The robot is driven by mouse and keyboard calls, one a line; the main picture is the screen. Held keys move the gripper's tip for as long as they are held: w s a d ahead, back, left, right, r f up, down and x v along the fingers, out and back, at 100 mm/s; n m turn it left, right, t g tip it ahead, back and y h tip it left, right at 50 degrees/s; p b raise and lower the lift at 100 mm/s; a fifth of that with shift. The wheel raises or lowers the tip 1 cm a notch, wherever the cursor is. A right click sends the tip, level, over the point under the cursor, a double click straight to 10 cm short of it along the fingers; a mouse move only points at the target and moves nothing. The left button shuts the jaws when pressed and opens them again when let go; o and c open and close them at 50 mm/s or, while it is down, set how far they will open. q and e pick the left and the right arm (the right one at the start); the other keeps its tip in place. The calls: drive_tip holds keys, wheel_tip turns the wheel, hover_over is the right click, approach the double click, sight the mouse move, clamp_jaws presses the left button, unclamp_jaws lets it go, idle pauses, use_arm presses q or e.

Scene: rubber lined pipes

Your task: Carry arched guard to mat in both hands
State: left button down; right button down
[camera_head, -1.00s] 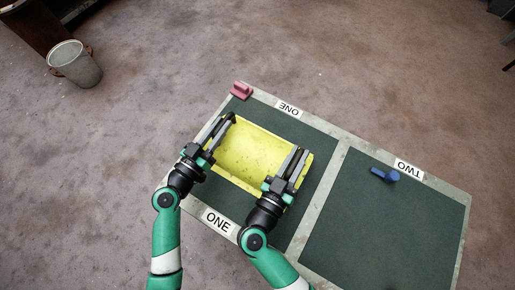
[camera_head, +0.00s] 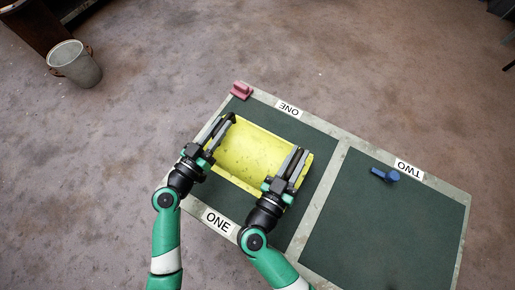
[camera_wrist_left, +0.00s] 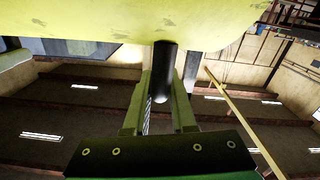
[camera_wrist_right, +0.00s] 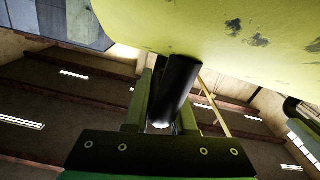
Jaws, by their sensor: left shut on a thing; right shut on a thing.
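The yellow arched guard (camera_head: 249,152) is over the dark green mat marked ONE (camera_head: 318,139) in the head view. I cannot tell whether it touches the mat. My left gripper (camera_head: 222,131) is shut on its left end, and my right gripper (camera_head: 292,165) is shut on its right end. In the left wrist view the guard's yellow surface (camera_wrist_left: 120,15) fills the top, with a dark round bar (camera_wrist_left: 164,70) between the fingers. In the right wrist view the guard (camera_wrist_right: 200,30) also fills the top, with a dark bar (camera_wrist_right: 173,90) between the fingers.
A second green mat, marked TWO (camera_head: 385,225), lies to the right with a blue object (camera_head: 386,175) on it. A pink-red block (camera_head: 241,90) sits at the table's far left corner. A grey bucket (camera_head: 76,64) stands on the floor at the upper left.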

use_arm(q)
drive_tip(key=shift+r, duration=0.15)
use_arm(e)
drive_tip(key=shift+r, duration=0.15)
